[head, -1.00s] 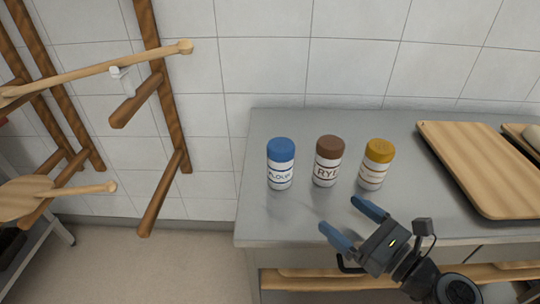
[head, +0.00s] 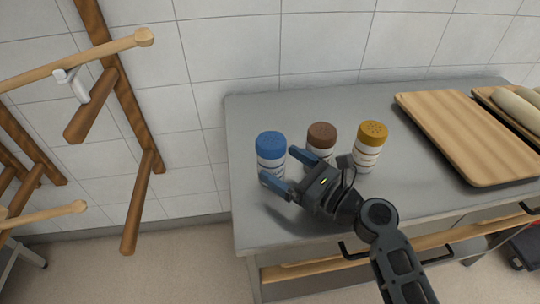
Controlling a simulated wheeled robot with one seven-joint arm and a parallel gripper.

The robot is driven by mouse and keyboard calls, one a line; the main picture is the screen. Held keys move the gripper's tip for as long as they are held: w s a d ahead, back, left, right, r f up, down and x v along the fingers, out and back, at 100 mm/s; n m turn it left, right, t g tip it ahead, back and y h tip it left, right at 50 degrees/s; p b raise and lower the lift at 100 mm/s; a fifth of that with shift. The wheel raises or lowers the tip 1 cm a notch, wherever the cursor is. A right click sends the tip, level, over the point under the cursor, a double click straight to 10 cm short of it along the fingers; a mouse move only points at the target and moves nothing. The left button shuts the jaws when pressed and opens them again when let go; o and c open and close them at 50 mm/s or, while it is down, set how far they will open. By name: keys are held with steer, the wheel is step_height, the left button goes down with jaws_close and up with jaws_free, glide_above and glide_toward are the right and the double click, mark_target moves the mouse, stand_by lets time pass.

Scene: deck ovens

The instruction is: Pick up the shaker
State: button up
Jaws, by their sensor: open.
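Three shakers stand upright in a row on the steel table (head: 400,190). The blue-capped shaker (head: 271,148) is on the left, the brown-capped shaker (head: 321,138) in the middle, and the yellow-capped shaker (head: 368,147) on the right. My gripper (head: 288,170) is open, its two blue fingers pointing left toward the blue-capped shaker. The finger tips are close in front of that shaker's lower body and to its right; I cannot tell whether they touch it. My gripper hides the lower parts of the blue-capped and brown-capped shakers.
A wooden board (head: 466,136) lies on the right of the table, with another board (head: 510,108) holding pale rolls beyond it. A wooden rack with long-handled peels (head: 80,60) stands to the left. A tiled wall closes off the back.

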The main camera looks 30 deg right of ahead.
mark_target(264, 136)
steer(key=shift+p+x, duration=0.5)
steer(key=shift+x, duration=2.45)
steer(key=shift+s+a+r, duration=0.1)
steer(key=shift+a, duration=0.05)
steer(key=shift+c, duration=0.2)
steer(key=c, duration=1.2)
steer(key=shift+o, duration=0.2)
step_height(264, 136, up, 10)
steer(key=p, duration=0.2)
steer(key=shift+p, duration=0.4)
